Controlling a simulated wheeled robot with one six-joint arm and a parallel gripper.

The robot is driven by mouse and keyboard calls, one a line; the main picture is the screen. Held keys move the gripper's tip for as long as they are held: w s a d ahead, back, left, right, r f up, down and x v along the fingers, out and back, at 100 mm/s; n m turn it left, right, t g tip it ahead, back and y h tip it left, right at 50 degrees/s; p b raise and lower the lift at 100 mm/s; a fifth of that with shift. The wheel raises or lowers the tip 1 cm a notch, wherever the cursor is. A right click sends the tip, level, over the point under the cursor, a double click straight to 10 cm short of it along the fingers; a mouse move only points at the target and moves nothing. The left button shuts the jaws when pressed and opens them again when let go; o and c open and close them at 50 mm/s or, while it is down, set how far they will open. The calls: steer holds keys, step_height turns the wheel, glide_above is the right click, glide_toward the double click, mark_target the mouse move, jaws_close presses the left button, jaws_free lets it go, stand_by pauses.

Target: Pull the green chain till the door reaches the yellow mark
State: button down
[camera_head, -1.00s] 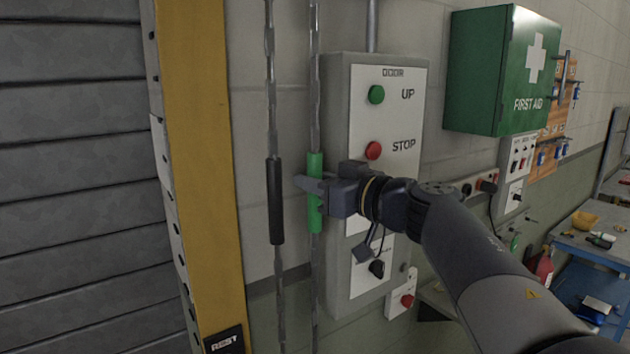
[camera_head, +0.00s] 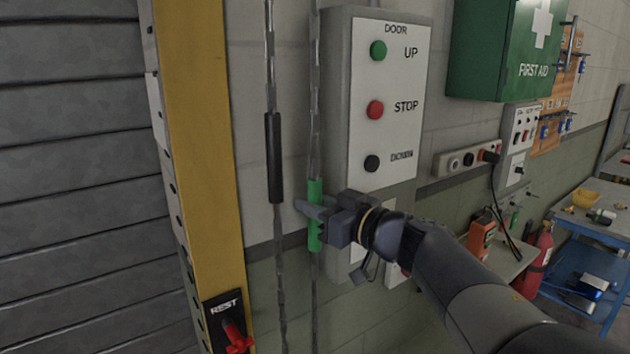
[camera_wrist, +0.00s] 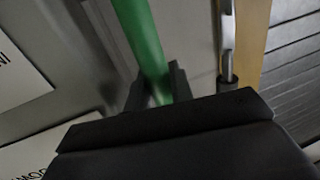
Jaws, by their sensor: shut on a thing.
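The green chain grip (camera_head: 314,240) is a green sleeve on a hanging chain (camera_head: 315,110), left of the door control box. My gripper (camera_head: 315,213) is shut on this green sleeve around its middle. In the wrist view the green sleeve (camera_wrist: 143,40) runs down between my gripper's fingers (camera_wrist: 158,88). A black chain grip (camera_head: 275,158) hangs on the chain to the left, apart from my gripper. The grey slatted door (camera_head: 70,170) fills the left side. The yellow mark is not clearly shown.
The control box (camera_head: 340,25) with UP, STOP and DOWN buttons stands right behind my gripper. A yellow door post (camera_head: 200,140) carries a REST plate with a red handle (camera_head: 238,338). A first-aid box (camera_head: 505,60), fire extinguisher (camera_head: 535,260) and blue bench (camera_head: 585,250) are at right.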

steer(key=shift+f, duration=0.75)
steer(key=c, duration=1.3)
jaws_free()
steer(key=shift+r, duration=0.1)
steer(key=v, duration=1.1)
steer(key=shift+b, duration=0.45)
steer(key=shift+a, duration=0.15)
